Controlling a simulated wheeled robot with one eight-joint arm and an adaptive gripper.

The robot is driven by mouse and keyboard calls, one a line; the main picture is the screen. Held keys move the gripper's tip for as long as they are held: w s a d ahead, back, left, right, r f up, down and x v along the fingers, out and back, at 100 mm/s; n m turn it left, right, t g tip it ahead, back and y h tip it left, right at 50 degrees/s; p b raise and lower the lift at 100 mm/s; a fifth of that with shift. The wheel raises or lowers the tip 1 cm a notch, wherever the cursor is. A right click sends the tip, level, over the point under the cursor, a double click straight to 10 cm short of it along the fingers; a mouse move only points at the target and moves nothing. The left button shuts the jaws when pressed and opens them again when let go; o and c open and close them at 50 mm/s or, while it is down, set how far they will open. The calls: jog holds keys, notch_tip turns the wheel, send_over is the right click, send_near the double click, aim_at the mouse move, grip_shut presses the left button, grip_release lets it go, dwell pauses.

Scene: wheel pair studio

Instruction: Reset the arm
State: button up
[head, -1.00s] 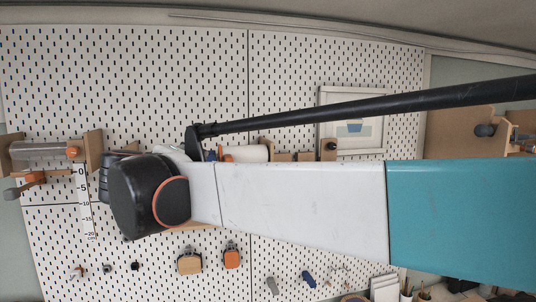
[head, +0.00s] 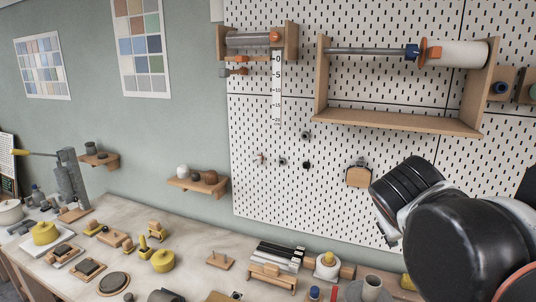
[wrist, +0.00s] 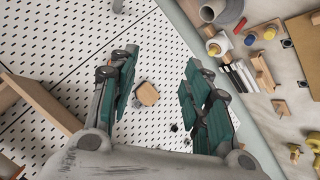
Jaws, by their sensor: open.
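My gripper (wrist: 158,95) shows in the wrist view with its two green-padded fingers spread apart and nothing between them. Behind the gap is the white pegboard with a small wooden block (wrist: 147,94) hung on it. In the head view my dark arm joints fill the lower right and the fingers themselves are hidden. The same wooden block (head: 358,176) hangs just left of my arm there.
A wooden frame (head: 400,122) with a rod and a white roll (head: 462,54) juts from the pegboard (head: 262,190). A cluttered workbench (head: 130,219) runs below, with yellow pots, wooden blocks and a lever press (head: 70,182). Small shelves (head: 198,187) stick out of the green wall.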

jog(key=s+a+f+y+b, duration=0.1)
jog(key=s+a+f+b, duration=0.1)
jog(key=f, duration=0.7)
jog(key=s+a+f+m+y+b, duration=0.1)
jog(key=s+a+f+y+b, duration=0.1)
jog(key=s+f+b, duration=0.3)
jog(key=s+a+f+m+g+y+b, duration=0.1)
jog(key=f+b, duration=0.5)
jog(key=f, duration=0.7)
jog(key=s+a+y, duration=0.1)
jog(key=s+a, duration=0.1)
jog(key=s, duration=0.1)
jog(key=shift+f+b, duration=0.25)
jog(key=shift+b, duration=0.1)
